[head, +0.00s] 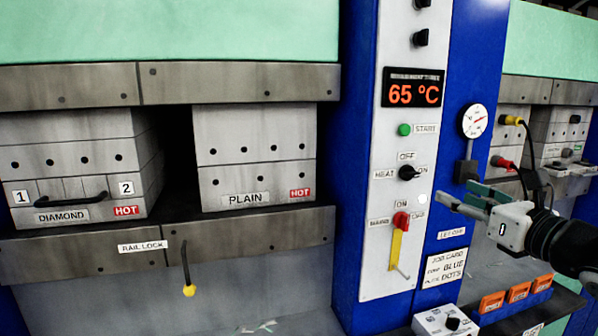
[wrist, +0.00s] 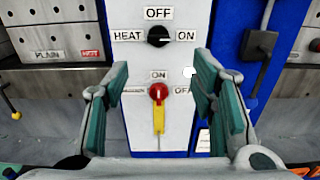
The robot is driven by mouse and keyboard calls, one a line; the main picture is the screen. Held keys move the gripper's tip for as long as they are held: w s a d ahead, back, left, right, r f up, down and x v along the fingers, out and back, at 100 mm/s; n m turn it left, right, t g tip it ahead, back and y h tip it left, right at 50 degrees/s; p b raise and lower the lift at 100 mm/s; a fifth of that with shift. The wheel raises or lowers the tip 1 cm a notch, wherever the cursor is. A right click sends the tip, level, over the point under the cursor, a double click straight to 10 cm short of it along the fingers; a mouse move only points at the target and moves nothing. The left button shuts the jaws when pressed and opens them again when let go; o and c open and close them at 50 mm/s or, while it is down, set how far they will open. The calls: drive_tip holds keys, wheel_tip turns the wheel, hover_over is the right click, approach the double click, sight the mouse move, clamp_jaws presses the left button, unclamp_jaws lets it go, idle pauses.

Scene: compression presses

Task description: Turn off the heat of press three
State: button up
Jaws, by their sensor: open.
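The black heat knob (head: 408,173) sits on the white control panel (head: 385,265), between a HEAT label on its left, OFF above and ON to its right. Its handle appears to point right, towards ON. It also shows in the wrist view (wrist: 158,37), ahead of and above the gap between my fingers. My gripper (head: 462,199) is open and empty, right of the panel and a little below the knob, apart from it. Both green-padded fingers show in the wrist view (wrist: 160,85). The orange display (head: 413,90) above reads 65 °C; its small heading is hard to read.
Below the knob is a red rotary switch (head: 400,220) with a yellow handle hanging down. A green START button (head: 404,130) sits above the knob. Left are press plates marked DIAMOND and PLAIN with HOT tags. A gauge (head: 474,121) and a box (head: 445,322) are nearby.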

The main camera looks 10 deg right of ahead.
sight(414, 176)
drive_tip(key=w, duration=1.3)
drive_tip(key=shift+w+a, duration=0.1)
drive_tip(key=shift+a, duration=0.2)
drive_tip(key=c, duration=1.2)
